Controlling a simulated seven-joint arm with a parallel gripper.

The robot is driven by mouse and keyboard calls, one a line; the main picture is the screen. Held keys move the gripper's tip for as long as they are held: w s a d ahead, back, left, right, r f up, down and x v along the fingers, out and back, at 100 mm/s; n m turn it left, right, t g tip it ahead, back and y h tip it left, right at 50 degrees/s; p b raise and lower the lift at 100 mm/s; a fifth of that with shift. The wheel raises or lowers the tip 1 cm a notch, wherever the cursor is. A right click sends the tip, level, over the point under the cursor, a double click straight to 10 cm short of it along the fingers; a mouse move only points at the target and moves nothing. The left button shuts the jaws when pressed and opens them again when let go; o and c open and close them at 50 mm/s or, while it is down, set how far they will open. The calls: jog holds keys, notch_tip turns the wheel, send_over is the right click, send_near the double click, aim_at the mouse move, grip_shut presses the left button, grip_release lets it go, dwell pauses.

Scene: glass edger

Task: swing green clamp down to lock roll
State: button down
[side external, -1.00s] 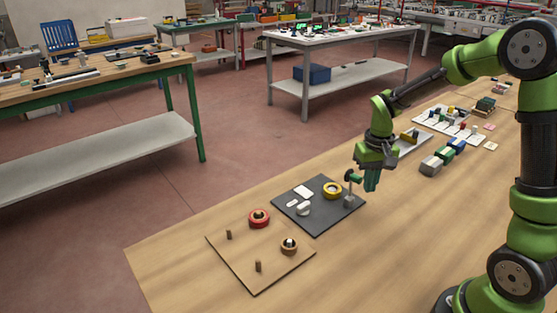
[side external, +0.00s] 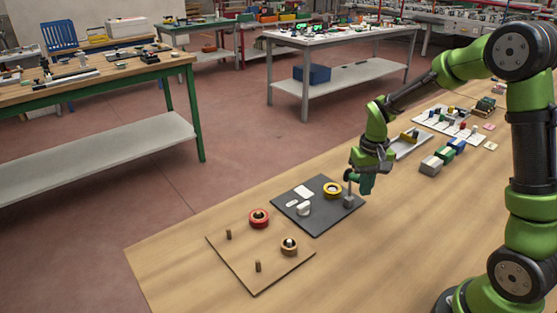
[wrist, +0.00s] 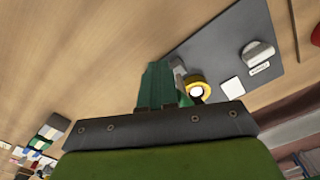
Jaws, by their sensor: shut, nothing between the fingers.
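The yellow roll (side external: 332,190) lies on a dark grey plate (side external: 318,220); it also shows in the wrist view (wrist: 197,88). The clamp's grey post and base (side external: 349,200) stand at the plate's right edge, beside the roll. My gripper (side external: 366,191) is shut and empty, pointing down just right of the post. It overlaps the clamp's green part, so I cannot tell whether they touch or how the clamp is turned. In the wrist view the shut teal fingers (wrist: 157,70) partly hide the clamp, left of the roll.
A white block (side external: 304,209) and white pieces lie on the same plate. Grey, green and blue blocks (side external: 437,160) stand behind right. The table at right front is clear.

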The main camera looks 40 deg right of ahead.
aim_at(352, 173)
jog(key=shift+w+r, duration=0.2)
jog(key=shift+w, duration=1)
jog(key=shift+w+r, duration=0.2)
jog(key=shift+w, duration=1)
jog(key=shift+r, duration=3.5)
jog(key=s+a+r+n+t+y, duration=0.1)
jog(key=s+a+r+t, duration=0.2)
jog(key=s+a, duration=0.3)
jog(key=s+a+r+n+t+y, duration=0.1)
jog(key=s+a+r+t, duration=0.3)
jog(key=s, duration=0.7)
jog(key=a+r, duration=0.2)
jog(key=a, duration=0.1)
jog(key=shift+s+a, duration=0.15)
jog(key=shift+f, duration=0.1)
